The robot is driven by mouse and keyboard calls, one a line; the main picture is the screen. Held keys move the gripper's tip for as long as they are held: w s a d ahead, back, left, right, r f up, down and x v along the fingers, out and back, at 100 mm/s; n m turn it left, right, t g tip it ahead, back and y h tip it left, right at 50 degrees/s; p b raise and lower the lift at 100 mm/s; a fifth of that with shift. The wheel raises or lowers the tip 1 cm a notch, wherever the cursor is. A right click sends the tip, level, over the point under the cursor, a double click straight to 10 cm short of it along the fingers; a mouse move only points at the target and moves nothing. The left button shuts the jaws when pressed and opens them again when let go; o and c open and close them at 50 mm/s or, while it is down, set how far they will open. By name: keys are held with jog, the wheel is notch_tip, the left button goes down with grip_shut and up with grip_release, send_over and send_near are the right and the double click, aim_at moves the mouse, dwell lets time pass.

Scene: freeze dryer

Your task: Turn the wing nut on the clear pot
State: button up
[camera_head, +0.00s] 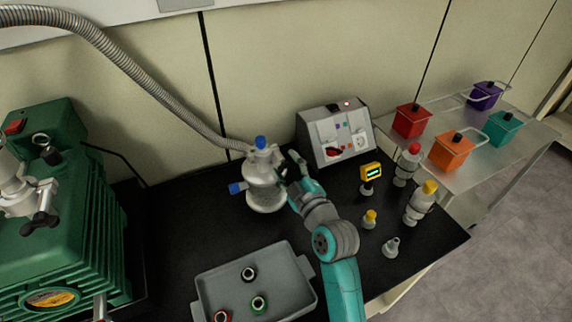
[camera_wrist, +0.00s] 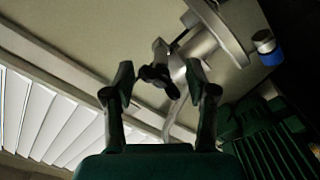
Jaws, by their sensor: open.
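The clear pot (camera_head: 266,196) stands on the black bench top in the head view, with a blue knob on top and another on its left side. My gripper (camera_head: 294,168) is at the pot's upper right side. In the wrist view, a dark wing nut (camera_wrist: 157,74) shows between the two fingers of my gripper (camera_wrist: 160,80). The fingers are apart, with visible gaps on both sides of the nut. In the head view, my gripper hides most of the wing nut's area. Contact with the nut cannot be told.
A ribbed metal hose (camera_head: 150,80) runs to the pot's top. A grey control box (camera_head: 334,136) stands behind my gripper. A grey tray (camera_head: 284,262) with several rings lies in front. Small bottles and a yellow gauge (camera_head: 371,171) stand right. A green pump (camera_head: 75,210) is left.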

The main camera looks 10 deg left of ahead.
jog(key=shift+w+a, duration=0.2)
jog(key=shift+w, duration=0.1)
grip_shut()
jog(key=shift+m, duration=0.3)
